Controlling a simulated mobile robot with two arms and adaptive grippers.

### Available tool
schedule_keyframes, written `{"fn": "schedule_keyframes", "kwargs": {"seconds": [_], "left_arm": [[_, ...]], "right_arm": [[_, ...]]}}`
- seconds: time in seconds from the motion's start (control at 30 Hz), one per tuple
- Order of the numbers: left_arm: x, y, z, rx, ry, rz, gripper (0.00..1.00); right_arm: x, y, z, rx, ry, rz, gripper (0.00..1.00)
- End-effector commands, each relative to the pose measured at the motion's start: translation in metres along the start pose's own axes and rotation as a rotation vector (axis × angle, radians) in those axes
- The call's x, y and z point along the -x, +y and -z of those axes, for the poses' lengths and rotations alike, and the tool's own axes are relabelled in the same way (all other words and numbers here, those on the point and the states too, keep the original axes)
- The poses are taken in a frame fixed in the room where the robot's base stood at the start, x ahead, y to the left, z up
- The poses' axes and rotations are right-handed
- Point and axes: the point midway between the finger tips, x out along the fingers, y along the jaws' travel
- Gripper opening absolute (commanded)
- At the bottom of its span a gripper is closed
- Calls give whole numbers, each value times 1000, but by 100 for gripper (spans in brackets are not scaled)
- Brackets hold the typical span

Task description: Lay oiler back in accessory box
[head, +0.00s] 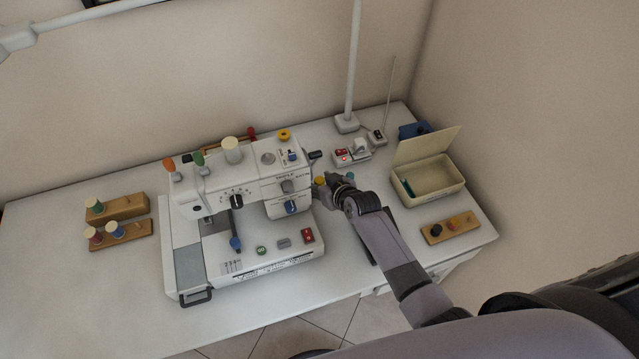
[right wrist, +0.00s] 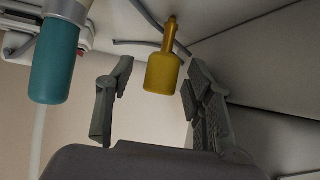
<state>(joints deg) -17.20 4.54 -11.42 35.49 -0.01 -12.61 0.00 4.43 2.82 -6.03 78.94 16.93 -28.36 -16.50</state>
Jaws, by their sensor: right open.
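The yellow oiler (right wrist: 163,72), a small bottle with a narrow spout, shows in the right wrist view between the two fingers of my right gripper (right wrist: 157,75). A gap shows on each side of it, so the open fingers do not grip it. In the head view my right gripper (head: 326,192) is beside the sewing machine's right end, with a bit of yellow (head: 320,181) at it, probably the oiler. The accessory box (head: 440,190) is cream, with its lid raised, right of my gripper. A teal item lies inside it. My left gripper is not in view.
The white sewing machine (head: 190,235) fills the table's middle. A wooden block with dark and orange pieces (head: 448,229) lies before the box. A small red-and-white device (head: 345,157) and a lamp base (head: 346,123) stand behind. A teal cylinder (right wrist: 57,60) is near my right gripper.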

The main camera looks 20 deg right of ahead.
Motion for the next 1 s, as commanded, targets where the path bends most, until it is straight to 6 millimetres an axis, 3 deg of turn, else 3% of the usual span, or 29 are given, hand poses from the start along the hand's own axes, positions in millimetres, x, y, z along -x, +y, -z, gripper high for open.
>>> {"fn": "schedule_keyframes", "kwargs": {"seconds": [0.07,0.77,1.0], "left_arm": [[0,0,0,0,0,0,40],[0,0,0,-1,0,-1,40],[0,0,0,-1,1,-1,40]], "right_arm": [[0,0,0,0,0,0,47],[0,0,0,0,-1,0,1],[0,0,0,0,0,-1,0]]}}
